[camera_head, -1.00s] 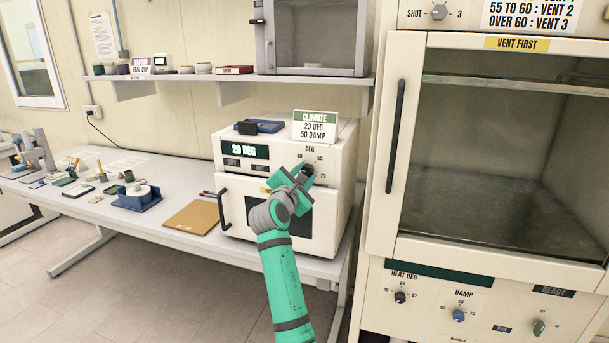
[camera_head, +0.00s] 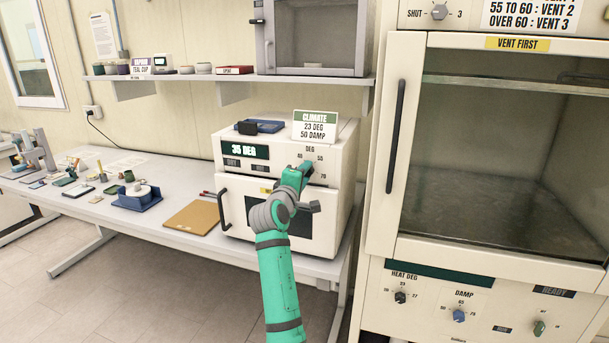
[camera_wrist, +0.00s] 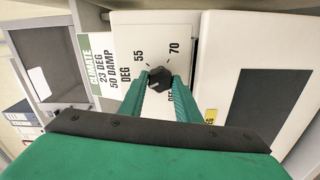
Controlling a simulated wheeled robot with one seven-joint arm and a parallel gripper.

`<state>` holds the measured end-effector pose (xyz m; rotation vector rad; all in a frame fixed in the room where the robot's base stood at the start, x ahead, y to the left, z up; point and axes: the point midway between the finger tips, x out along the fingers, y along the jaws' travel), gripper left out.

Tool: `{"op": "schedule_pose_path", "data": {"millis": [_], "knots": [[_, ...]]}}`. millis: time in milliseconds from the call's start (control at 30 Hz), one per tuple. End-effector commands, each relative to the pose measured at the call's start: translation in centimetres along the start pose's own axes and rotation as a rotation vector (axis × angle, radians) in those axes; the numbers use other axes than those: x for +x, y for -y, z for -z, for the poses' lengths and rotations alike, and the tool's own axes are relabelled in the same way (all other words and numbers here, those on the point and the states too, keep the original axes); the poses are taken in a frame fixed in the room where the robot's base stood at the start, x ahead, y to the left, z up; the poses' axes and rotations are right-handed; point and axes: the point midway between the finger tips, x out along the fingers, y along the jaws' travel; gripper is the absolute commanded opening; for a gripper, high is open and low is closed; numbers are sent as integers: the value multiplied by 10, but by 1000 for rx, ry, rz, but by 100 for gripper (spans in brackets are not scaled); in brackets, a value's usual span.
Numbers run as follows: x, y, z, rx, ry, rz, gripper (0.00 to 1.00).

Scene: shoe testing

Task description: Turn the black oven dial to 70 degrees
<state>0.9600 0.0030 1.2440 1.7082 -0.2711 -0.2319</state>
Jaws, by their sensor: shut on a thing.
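The black oven dial (camera_wrist: 159,78) shows in the wrist view between the two green fingertips of my gripper (camera_wrist: 160,86), which are shut on its sides. The numbers 55 and 70 are printed beside it; part of the scale is hidden by my fingers. In the head view my gripper (camera_head: 304,168) covers the dial on the front of the small white oven (camera_head: 338,205). The oven's dark display (camera_head: 245,151) reads 35 DEG.
A climate card (camera_head: 314,126) reading 23 DEG, 50 DAMP stands on the oven, with a dark blue tray (camera_head: 262,126) to its left. The oven's door handle (camera_head: 222,208) sticks out at the left. A large chamber (camera_head: 500,150) stands close on the right.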

Motion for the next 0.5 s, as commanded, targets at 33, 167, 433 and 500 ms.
{"op": "schedule_pose_path", "data": {"millis": [33,167,433,500], "knots": [[-1,0,1,44,-1,0,8],[-1,0,2,167,-1,1,8],[-1,1,2,424,-1,2,8],[-1,1,2,490,-1,2,8]]}}
